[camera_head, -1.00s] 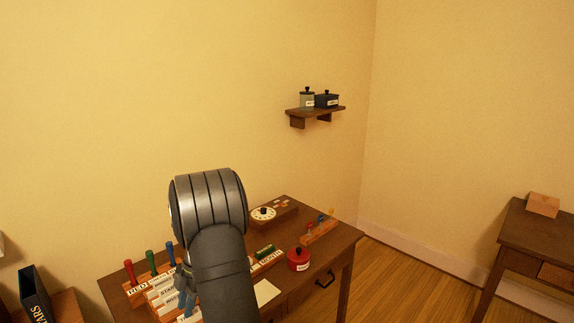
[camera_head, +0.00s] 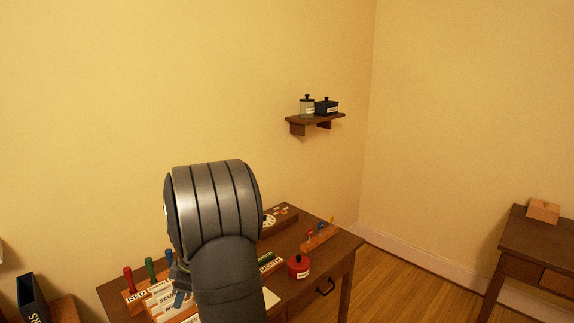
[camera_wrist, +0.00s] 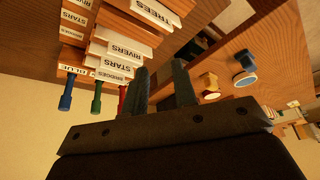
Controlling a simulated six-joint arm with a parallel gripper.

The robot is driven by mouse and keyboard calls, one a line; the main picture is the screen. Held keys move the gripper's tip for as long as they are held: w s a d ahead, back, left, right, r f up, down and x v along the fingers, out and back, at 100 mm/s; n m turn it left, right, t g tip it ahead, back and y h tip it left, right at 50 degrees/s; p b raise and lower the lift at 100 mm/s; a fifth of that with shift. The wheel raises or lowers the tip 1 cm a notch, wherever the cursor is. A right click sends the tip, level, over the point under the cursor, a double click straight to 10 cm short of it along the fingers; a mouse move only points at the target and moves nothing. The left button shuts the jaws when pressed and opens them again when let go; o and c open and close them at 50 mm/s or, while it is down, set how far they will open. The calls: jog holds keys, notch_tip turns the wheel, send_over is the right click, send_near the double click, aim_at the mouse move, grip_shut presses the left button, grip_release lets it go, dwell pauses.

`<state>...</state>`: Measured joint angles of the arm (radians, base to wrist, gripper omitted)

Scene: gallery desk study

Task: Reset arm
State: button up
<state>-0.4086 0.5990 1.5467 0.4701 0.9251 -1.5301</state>
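My gripper (camera_wrist: 160,75) shows in the wrist view with its two dark fingers apart and nothing seen between them. It is over the wooden desk, close to the labelled card rack (camera_wrist: 125,45). In the head view my grey arm stands in front of the desk (camera_head: 335,255) and hides much of the gripper and part of the rack (camera_head: 155,300). Red (camera_head: 128,279), green (camera_head: 150,268) and blue handles stand along the rack's back.
A red lidded pot (camera_head: 298,266) and a small rack of coloured pegs (camera_head: 319,237) are on the desk's right. A wall shelf (camera_head: 315,119) holds two lidded containers. A second table (camera_head: 535,240) with a wooden block (camera_head: 543,211) stands at far right. Open floor lies between.

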jog(key=shift+w+a+r+m+t+h, duration=0.25)
jog(key=shift+r+m+t+h, duration=0.4)
jog(key=shift+m, duration=2)
jog(key=shift+w+a+r+m+t+h, duration=0.1)
jog(key=shift+w+r+m+t+h, duration=0.55)
jog(key=shift+m, duration=2.05)
jog(key=shift+s+a+r+m+t+h, duration=0.25)
jog(key=shift+m+t, duration=0.75)
jog(key=shift+m, duration=1.65)
jog(key=shift+w, duration=0.1)
jog(key=shift+d+f, duration=0.1)
jog(key=shift+f, duration=0.05)
jog(key=shift+s+d+f+n+g+y, duration=0.1)
jog(key=shift+f+n+g+y, duration=0.15)
jog(key=shift+n, duration=0.7)
jog(key=shift+s+d+f+n+g+y, duration=0.15)
jog(key=shift+n+y, duration=0.15)
jog(key=shift+n, duration=0.6)
jog(key=shift+s+f+n+g+y, duration=0.1)
jog(key=shift+f+n+y, duration=0.15)
jog(key=shift+n, duration=0.7)
jog(key=shift+r, duration=0.1)
